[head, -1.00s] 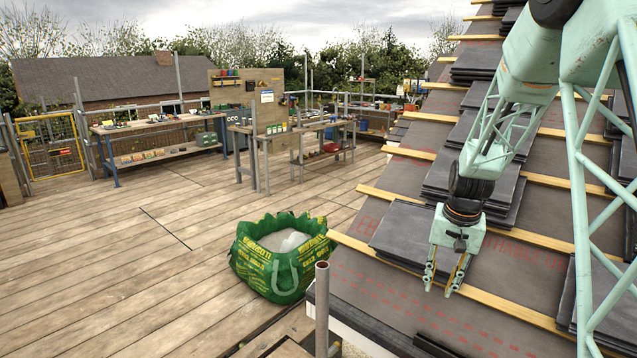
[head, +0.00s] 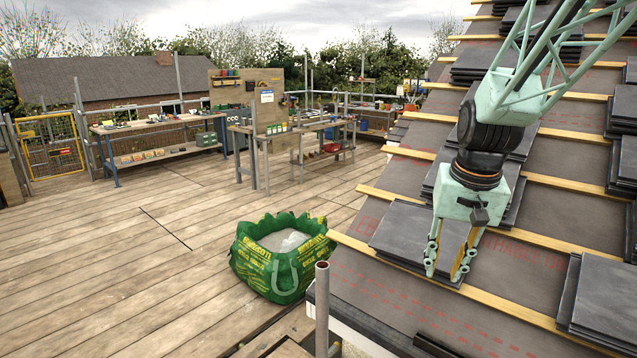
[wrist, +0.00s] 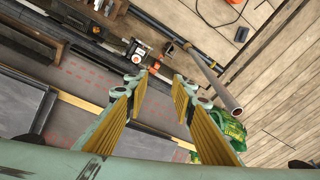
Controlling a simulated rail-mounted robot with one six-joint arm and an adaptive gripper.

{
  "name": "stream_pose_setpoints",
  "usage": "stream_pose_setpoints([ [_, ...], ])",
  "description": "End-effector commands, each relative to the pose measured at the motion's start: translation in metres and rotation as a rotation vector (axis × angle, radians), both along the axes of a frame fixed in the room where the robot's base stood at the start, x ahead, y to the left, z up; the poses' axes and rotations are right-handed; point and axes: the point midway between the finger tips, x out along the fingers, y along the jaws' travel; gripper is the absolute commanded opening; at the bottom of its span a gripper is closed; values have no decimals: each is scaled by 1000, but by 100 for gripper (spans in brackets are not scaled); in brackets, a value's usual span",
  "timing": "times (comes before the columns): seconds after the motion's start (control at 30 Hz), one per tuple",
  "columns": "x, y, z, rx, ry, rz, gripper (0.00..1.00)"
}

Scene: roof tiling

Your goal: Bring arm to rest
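My gripper (head: 449,275) hangs from my pale green arm over the lower roof slope on the right of the head view, fingers pointing down. Its two fingers with yellow inner pads are apart, with nothing between them. In the head view it stands in front of a stack of dark slates (head: 398,232) and hides part of it. In the wrist view the open fingers (wrist: 160,78) show roof underlay, the eave and decking beyond them. I cannot tell the exact height above the slates.
Slate stacks lie along the wooden battens (head: 470,290), including one at the right (head: 600,300). A green bulk bag (head: 280,262) stands on the deck beside the eave, near an upright scaffold tube (head: 322,308). Workbenches (head: 160,125) stand farther back. The deck's left part is clear.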

Motion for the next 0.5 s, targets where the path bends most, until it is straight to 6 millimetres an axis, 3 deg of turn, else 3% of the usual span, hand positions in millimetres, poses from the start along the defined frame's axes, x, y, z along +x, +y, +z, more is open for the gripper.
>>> stream_pose_setpoints([
  [0.5,-79,26,55,-18,-35,69,23],
])
